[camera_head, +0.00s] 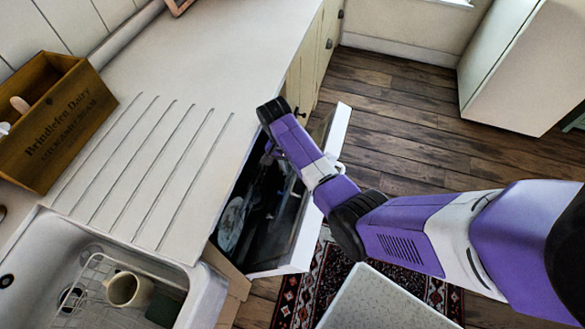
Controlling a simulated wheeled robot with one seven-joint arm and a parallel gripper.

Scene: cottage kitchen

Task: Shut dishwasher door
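The dishwasher (262,215) is under the counter, in the middle of the view, with its dark inside showing. Some dishes or racks show dimly in it. Its door (306,240) has a white edge and stands part open, tilted out from the counter front. My purple and white arm reaches in from the right, across the door. The arm's black end (272,112) is at the counter edge, above the dishwasher opening. A small dark part below it may be my gripper, but the fingers cannot be made out, nor whether they touch anything.
A sink (50,250) with a dish rack and a cream mug (128,290) is at lower left. A wooden crate (55,120) stands on the counter (200,60). A patterned rug (300,290) lies by the door. A pale speckled surface (385,305) is at the bottom. Wooden floor is clear behind.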

